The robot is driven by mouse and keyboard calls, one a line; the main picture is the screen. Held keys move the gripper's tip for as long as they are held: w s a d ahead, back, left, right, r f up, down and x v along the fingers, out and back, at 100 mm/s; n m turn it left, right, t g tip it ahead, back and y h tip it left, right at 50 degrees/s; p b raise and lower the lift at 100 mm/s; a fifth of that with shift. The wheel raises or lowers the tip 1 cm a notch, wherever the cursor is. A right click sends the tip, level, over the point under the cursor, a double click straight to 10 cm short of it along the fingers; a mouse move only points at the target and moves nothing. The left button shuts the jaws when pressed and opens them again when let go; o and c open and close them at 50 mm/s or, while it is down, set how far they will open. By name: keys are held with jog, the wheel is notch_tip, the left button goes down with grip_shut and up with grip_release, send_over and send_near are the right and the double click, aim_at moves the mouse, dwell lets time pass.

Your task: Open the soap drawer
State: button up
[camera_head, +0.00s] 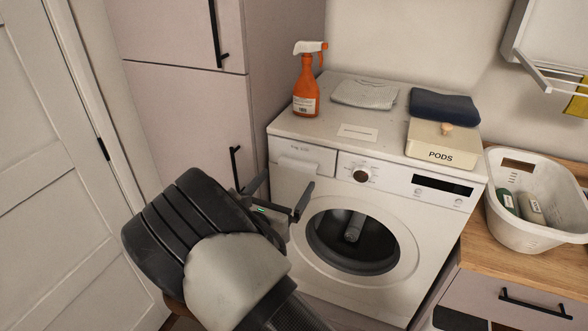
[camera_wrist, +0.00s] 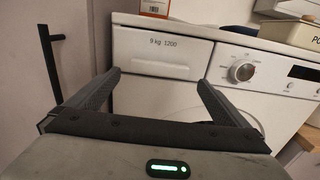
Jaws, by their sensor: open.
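The soap drawer (camera_head: 301,156) is the white panel at the upper left of the white washing machine (camera_head: 395,195). It looks closed, flush with the front. In the wrist view the soap drawer (camera_wrist: 161,50) is ahead, with small print on it, and a recessed handle area shows along its lower part. My gripper (camera_head: 282,188) is open and empty. It is in front of the machine, below and a little left of the drawer, apart from it. In the wrist view my gripper's two fingers (camera_wrist: 160,82) point toward the drawer's lower part.
On the machine's top are an orange spray bottle (camera_head: 305,84), folded cloths (camera_head: 444,104) and a PODS box (camera_head: 441,144). A tall cabinet (camera_head: 185,120) with black handles stands close on the left. A white basket (camera_head: 530,232) sits on the wooden counter (camera_head: 500,260) at right.

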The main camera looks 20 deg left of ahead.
aim_at(296, 167)
jog(key=w, duration=0.6)
jog(key=shift+w+d, duration=0.25)
jog(key=shift+w, duration=0.05)
jog(key=c, duration=1.2)
jog(key=s+a+p, duration=0.1)
jog(key=s, duration=1.8)
jog(key=shift+a+p, duration=0.25)
jog(key=shift+p, duration=0.05)
jog(key=o, duration=1.2)
jog(key=s+a+b, duration=0.1)
jog(key=s+b, duration=0.1)
jog(key=s, duration=1.5)
jog(key=shift+s+a, duration=0.15)
jog(key=shift+s, duration=0.05)
